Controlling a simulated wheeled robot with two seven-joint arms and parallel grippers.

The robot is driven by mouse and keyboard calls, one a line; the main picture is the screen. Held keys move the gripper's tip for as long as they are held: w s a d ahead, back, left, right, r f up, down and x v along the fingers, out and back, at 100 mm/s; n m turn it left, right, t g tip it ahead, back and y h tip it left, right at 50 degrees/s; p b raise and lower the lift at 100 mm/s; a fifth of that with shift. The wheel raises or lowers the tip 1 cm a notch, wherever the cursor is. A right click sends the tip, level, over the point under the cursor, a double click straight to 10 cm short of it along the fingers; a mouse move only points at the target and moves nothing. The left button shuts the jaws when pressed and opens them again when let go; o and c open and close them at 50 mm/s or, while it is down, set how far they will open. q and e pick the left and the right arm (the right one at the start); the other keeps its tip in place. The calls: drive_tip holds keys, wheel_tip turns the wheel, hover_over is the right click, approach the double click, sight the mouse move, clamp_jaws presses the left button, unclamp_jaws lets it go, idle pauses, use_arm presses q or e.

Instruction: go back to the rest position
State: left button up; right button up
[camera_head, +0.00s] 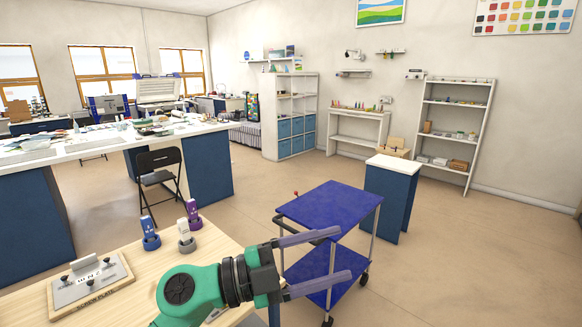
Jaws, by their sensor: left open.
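My left gripper (342,256) reaches in over the near wooden table's right edge. Its two long grey fingers are spread apart and point right, with nothing between them. In the picture the fingers overlap the blue cart (330,205), so the gap to it is hard to judge. My right gripper is not in view.
The wooden table (135,250) holds a screw plate (92,285) and several small bottles in round holders, one blue (149,232) and one purple (193,213). A white-topped blue pedestal (388,195) stands behind the cart. A black folding chair (160,175) is farther back. Open floor lies right.

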use_arm(q)
drive_tip(key=w+a+r+n+t+y, duration=0.3)
drive_tip(key=w+a+n+t+y, duration=0.35)
drive_tip(key=a+n+t, duration=0.7)
drive_tip(key=w+a+f+n+g+y, duration=0.1)
drive_tip(key=a+f+n+y, duration=0.5)
drive_tip(key=f, duration=0.3)
drive_tip(key=a+f+n+g+y, duration=0.1)
drive_tip(key=a+f+n+y, duration=0.55)
drive_tip(key=f, duration=0.25)
drive_tip(key=s+a+f+g, duration=0.3)
drive_tip(key=s+f+g, duration=1)
drive_tip(key=s+f, duration=0.75)
wheel_tip(320, 180, down, 24)
drive_tip(key=s+m, duration=0.1)
drive_tip(key=s, duration=0.2)
drive_tip(key=s+a+f+g, duration=0.2)
drive_tip(key=s+f, duration=1.1)
drive_tip(key=s, duration=0.2)
drive_tip(key=shift+s+a, duration=0.3)
drive_tip(key=shift+s, duration=0.05)
